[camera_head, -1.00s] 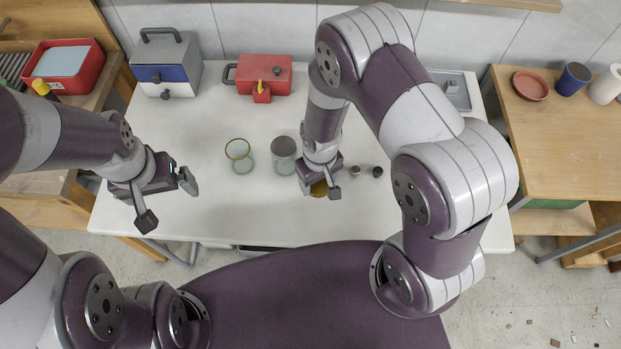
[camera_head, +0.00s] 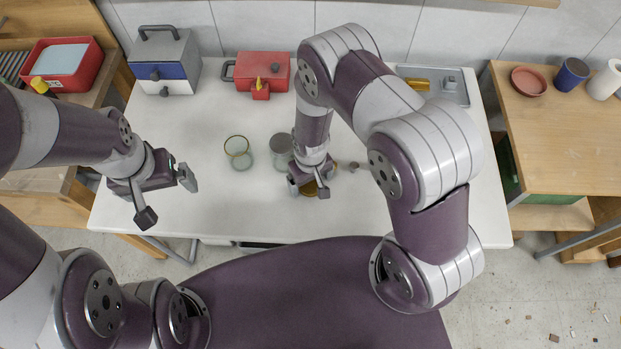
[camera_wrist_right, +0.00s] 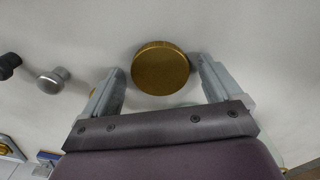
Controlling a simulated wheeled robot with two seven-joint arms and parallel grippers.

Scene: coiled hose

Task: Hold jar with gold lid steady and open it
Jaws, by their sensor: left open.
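The jar's round gold lid (camera_wrist_right: 160,68) shows from above in the right wrist view. In the head view only a bit of the gold lid (camera_head: 309,190) shows beneath my right gripper (camera_head: 308,187). In the right wrist view my right gripper (camera_wrist_right: 160,85) is open, with one finger on each side of the lid and a gap to each. The jar's body is mostly hidden under the lid. My left gripper (camera_head: 167,200) is open and empty over the table's left side, well away from the jar.
A red box (camera_head: 262,70) and a grey tray (camera_head: 450,88) are at the back. The white table's front left is clear.

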